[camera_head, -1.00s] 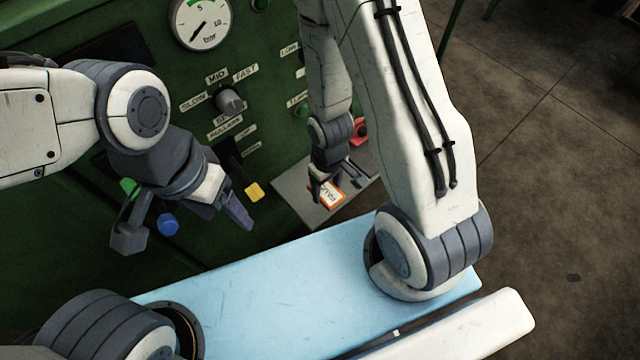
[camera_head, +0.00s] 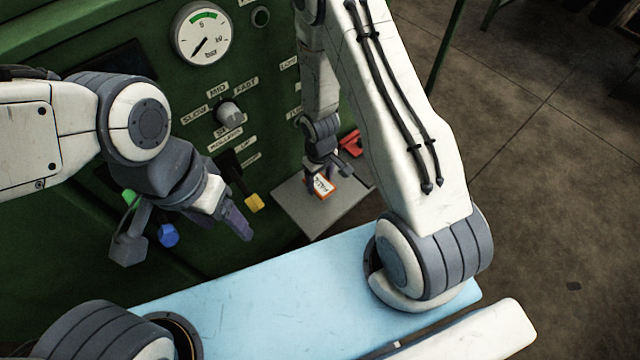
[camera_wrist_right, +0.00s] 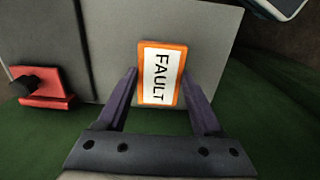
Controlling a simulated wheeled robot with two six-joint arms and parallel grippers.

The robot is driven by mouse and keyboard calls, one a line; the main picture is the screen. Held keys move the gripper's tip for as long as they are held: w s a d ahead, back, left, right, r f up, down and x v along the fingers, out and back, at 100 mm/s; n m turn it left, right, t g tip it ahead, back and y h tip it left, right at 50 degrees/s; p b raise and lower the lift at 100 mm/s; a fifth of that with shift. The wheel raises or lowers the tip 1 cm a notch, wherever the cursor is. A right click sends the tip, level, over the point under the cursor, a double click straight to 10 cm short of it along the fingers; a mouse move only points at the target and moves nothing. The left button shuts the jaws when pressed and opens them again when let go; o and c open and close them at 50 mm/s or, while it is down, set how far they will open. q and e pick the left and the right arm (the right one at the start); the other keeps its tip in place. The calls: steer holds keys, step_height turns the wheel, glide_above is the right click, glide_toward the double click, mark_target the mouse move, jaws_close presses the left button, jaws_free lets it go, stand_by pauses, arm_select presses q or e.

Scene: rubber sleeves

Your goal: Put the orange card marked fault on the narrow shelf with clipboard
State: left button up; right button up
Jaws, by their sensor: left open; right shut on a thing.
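The orange-edged card marked FAULT (camera_head: 323,188) is in my right gripper (camera_head: 315,180), over the back part of a grey shelf (camera_head: 313,225) by the green machine. In the right wrist view the card (camera_wrist_right: 160,75) sits between the two fingertips of my right gripper (camera_wrist_right: 160,78), its word facing the camera. A pale grey surface (camera_wrist_right: 212,60) lies behind it. Whether the card touches it I cannot tell. My left gripper (camera_head: 240,225) is open and empty, left of the shelf in front of the machine. I cannot make out a clipboard clearly.
A red part (camera_head: 350,143) is just behind the shelf; it shows at left in the right wrist view (camera_wrist_right: 42,88). A yellow knob (camera_head: 254,202) and blue knob (camera_head: 168,236) jut from the machine. A light-blue surface (camera_head: 260,290) lies in front, mostly bare.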

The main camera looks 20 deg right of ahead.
mark_target(320, 184)
step_height(320, 184, down, 4)
steer(key=b, duration=0.3)
steer(key=shift+f+b, duration=0.1)
steer(key=shift+b, duration=0.3)
steer(key=o, duration=1.4)
steer(key=shift+c, duration=0.2)
